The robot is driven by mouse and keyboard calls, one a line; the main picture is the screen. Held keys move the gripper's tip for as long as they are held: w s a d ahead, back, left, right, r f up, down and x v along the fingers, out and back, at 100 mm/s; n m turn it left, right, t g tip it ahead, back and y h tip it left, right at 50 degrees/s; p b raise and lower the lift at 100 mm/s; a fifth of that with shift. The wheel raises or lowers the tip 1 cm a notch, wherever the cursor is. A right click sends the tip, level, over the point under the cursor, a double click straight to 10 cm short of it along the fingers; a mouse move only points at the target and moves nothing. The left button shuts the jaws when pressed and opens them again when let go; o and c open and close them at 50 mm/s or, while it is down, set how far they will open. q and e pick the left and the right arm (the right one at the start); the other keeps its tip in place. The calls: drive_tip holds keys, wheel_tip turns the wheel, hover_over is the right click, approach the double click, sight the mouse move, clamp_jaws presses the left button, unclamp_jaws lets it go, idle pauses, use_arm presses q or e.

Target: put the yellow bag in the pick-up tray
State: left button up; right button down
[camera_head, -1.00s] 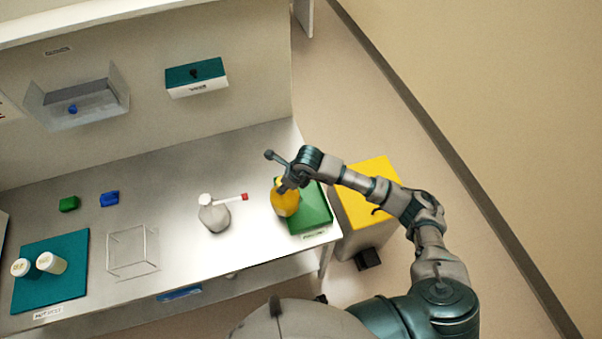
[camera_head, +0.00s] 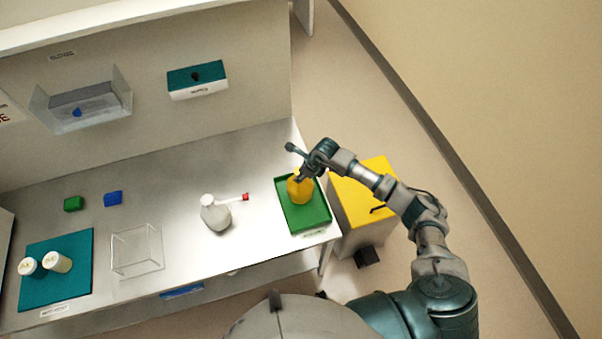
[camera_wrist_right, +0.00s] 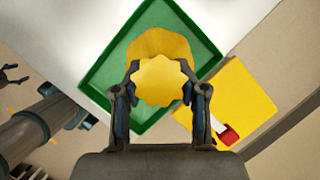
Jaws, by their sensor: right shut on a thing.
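The yellow bag (camera_head: 299,190) is in my right gripper (camera_head: 304,176), over the green pick-up tray (camera_head: 318,216) at the right end of the bench. In the right wrist view, the fingers (camera_wrist_right: 159,98) are shut on the bag's gathered top (camera_wrist_right: 160,80), with its wider body beyond. The green tray (camera_wrist_right: 102,78) shows behind the bag there. I cannot tell whether the bag touches the tray floor. My left gripper is not in view.
A yellow-lidded bin (camera_head: 362,197) stands right of the bench. A white bottle with a red-tipped spout (camera_head: 215,212) is left of the tray. A clear box (camera_head: 137,251), green and blue blocks and a teal mat (camera_head: 75,285) with two jars lie farther left.

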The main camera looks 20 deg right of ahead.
drive_tip(key=shift+d, duration=0.1)
drive_tip(key=c, duration=0.6)
unclamp_jaws()
drive_tip(key=shift+r, duration=0.15)
drive_tip(key=b+v, duration=0.2)
drive_tip(key=v, duration=0.9)
drive_tip(key=shift+s+r, duration=0.2)
drive_tip(key=shift+r, duration=0.1)
